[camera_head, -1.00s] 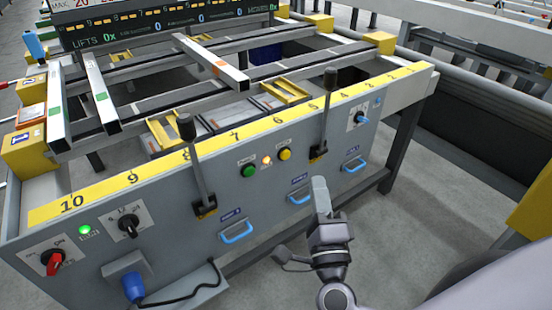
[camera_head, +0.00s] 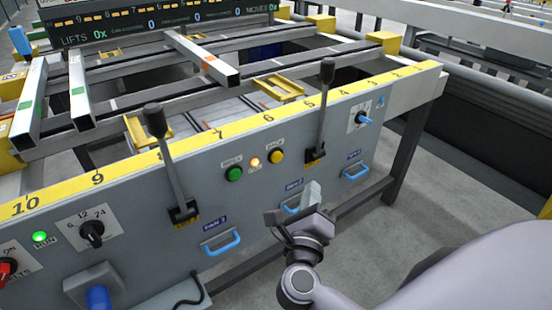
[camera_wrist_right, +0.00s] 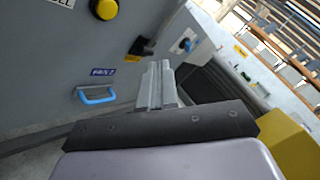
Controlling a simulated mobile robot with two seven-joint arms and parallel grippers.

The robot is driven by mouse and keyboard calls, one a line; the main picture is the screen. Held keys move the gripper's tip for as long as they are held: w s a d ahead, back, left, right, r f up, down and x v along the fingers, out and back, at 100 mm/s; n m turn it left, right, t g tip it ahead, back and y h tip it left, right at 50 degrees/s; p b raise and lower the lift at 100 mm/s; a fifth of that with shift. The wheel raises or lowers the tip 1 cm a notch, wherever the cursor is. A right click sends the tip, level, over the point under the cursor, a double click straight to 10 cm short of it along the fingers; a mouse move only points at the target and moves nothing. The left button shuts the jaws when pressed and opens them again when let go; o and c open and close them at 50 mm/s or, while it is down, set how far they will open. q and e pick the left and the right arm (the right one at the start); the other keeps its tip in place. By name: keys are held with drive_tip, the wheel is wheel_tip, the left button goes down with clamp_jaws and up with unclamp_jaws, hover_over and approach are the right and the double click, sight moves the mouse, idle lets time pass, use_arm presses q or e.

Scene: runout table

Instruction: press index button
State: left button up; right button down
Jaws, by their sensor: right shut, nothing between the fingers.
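A green button (camera_head: 234,174) and a yellow button (camera_head: 277,156) sit on the grey front panel (camera_head: 130,190), with a small lit amber lamp (camera_head: 255,163) between them. Their labels are too small to read, so I cannot tell which is the index button. The yellow button also shows at the top of the right wrist view (camera_wrist_right: 104,8). My right gripper (camera_head: 312,192) is shut and empty, in front of the panel, below and right of the yellow button and apart from both buttons. Its closed fingers show in the right wrist view (camera_wrist_right: 158,72). My left gripper is not in view.
Two black-knobbed levers, one left (camera_head: 155,122) and one right (camera_head: 327,72), stick up from the panel on either side of the buttons. Blue drawer handles (camera_head: 222,243) run below. A selector knob (camera_head: 92,233) is at left. Metal bars lie on the table above.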

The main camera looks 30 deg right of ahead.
sight(277, 157)
drive_tip(key=shift+w, duration=0.1)
use_arm(q)
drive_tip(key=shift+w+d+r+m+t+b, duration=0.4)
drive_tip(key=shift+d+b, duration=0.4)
drive_tip(key=shift+b, duration=0.4)
use_arm(e)
drive_tip(key=w, duration=0.8)
drive_tip(key=shift+w+a, duration=0.3)
drive_tip(key=shift+a, duration=0.05)
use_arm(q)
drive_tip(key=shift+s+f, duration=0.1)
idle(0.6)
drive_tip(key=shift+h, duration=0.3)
use_arm(e)
drive_tip(key=shift+w, duration=0.45)
